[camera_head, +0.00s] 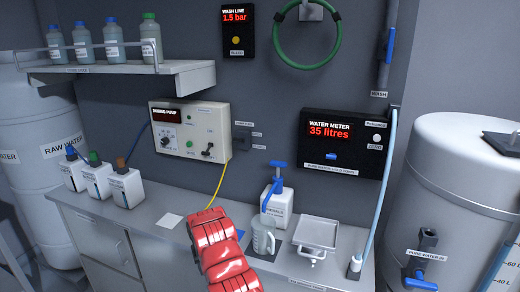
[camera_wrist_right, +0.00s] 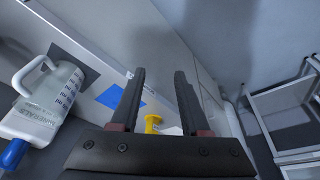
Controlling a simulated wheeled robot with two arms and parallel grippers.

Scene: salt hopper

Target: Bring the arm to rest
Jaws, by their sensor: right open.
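My right gripper (camera_wrist_right: 160,76) shows in the right wrist view with its two dark fingers apart and nothing held between them. A small yellow object (camera_wrist_right: 153,123) shows beyond the gap near the finger bases; I cannot tell how far off it is. In the head view a red segmented arm part of mine reaches over the counter (camera_head: 172,228) at the bottom middle. The fingers cannot be made out there. My left gripper is in neither view.
The jug also shows in the wrist view (camera_wrist_right: 62,84). White bottles (camera_head: 127,188) stand left. A large tank (camera_head: 455,190) stands far right.

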